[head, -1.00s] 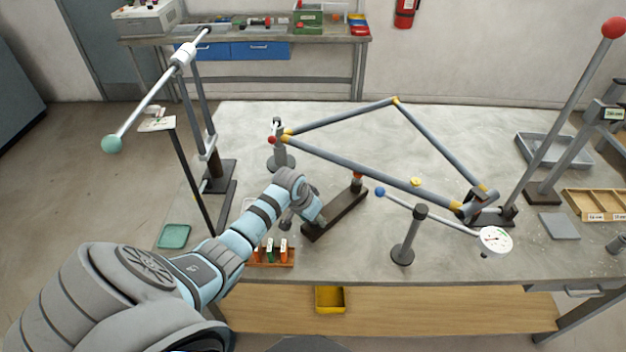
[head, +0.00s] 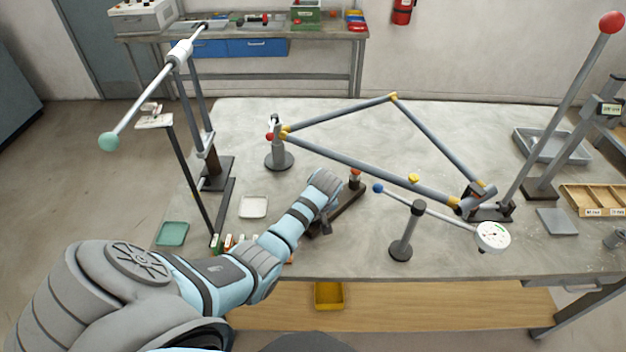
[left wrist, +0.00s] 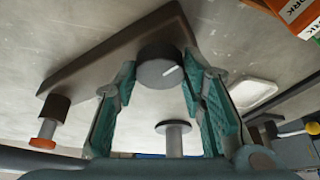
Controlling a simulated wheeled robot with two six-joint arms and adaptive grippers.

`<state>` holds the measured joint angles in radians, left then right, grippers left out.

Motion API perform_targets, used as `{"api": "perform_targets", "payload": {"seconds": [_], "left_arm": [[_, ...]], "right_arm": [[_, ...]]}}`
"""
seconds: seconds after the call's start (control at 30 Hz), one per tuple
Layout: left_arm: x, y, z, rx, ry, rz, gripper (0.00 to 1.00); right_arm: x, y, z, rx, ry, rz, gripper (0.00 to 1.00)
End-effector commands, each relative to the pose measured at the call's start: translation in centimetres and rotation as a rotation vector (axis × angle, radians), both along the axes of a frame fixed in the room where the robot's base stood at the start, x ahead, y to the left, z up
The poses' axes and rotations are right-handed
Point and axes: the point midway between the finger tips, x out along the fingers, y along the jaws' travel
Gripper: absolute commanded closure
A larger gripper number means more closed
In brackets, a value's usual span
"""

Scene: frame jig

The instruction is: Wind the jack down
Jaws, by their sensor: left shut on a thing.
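The jack is a long dark base (head: 349,207) on the table, with a short post (head: 355,179) with an orange-red collar at its far end; the base (left wrist: 105,60) and post (left wrist: 50,120) also show in the left wrist view. A round dark knob (left wrist: 160,68) with a white mark line sits on the base. My left gripper (head: 322,226) is at the near part of the jack. In the left wrist view its teal-padded fingers (left wrist: 160,80) are shut on the knob, one on each side. The head view hides the knob behind my gripper. My right gripper is not in view.
A bar frame (head: 370,172) with yellow joints stands just behind the jack. A dial gauge (head: 492,236) and a post (head: 404,235) stand to the right. A rack of small blocks, partly hidden by my arm, and a white dish (head: 253,207) are to the left.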

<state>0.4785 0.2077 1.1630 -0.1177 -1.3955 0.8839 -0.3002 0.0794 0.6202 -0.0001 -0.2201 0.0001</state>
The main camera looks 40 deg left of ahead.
Motion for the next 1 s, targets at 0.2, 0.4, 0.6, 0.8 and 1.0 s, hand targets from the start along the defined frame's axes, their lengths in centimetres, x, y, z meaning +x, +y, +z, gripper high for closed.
{"api": "perform_targets", "payload": {"seconds": [0.2, 0.4, 0.6, 0.8, 1.0], "left_arm": [[0.23, -0.04, 0.05, 0.0, -0.003, 0.193, 0.9], [0.27, -0.04, -0.01, 0.0, -0.003, 0.341, 0.91], [0.31, -0.05, -0.01, 0.0, -0.002, 0.44, 0.91], [0.28, -0.08, -0.02, -0.001, -0.002, 0.49, 0.91], [0.28, -0.09, -0.02, -0.001, -0.001, 0.501, 0.9]], "right_arm": [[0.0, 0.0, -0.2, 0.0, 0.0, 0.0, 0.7], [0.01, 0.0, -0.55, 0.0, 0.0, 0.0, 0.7], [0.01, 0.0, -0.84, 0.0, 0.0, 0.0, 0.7], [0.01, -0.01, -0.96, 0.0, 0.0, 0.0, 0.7], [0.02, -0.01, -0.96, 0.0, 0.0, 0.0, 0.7]]}}
